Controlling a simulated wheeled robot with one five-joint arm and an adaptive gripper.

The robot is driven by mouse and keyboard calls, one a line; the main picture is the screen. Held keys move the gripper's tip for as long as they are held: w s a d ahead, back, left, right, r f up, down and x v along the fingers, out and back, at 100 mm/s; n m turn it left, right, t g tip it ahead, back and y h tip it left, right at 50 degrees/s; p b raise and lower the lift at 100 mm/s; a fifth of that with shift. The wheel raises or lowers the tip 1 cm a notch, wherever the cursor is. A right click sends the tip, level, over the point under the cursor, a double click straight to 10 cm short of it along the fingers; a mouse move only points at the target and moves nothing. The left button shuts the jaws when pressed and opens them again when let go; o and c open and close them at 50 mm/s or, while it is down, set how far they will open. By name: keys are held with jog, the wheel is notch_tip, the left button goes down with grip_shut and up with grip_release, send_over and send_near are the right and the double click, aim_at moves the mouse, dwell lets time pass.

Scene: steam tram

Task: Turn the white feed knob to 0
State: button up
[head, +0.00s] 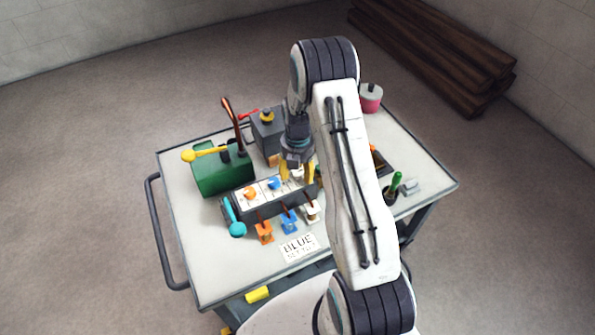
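The dark feed panel (248,209) with a white top face stands mid-cart. It carries an orange knob (250,193), a blue knob (275,183) and, at its right end, a small white shape (297,174) that seems to be the white feed knob. My gripper (297,177) points down over that end, its yellow fingers apart on either side of the white shape. I cannot tell whether they touch it. The fingers and arm hide most of the knob, its pointer and its scale.
Orange (264,233), blue (289,222) and white (313,211) fittings stand before the panel, beside a teal lever (234,218). A green box (222,173) with a yellow lever is left; a grey box (268,132) is behind. A card (299,247) reading "BLUE" lies in front.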

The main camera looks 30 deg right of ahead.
grip_shut()
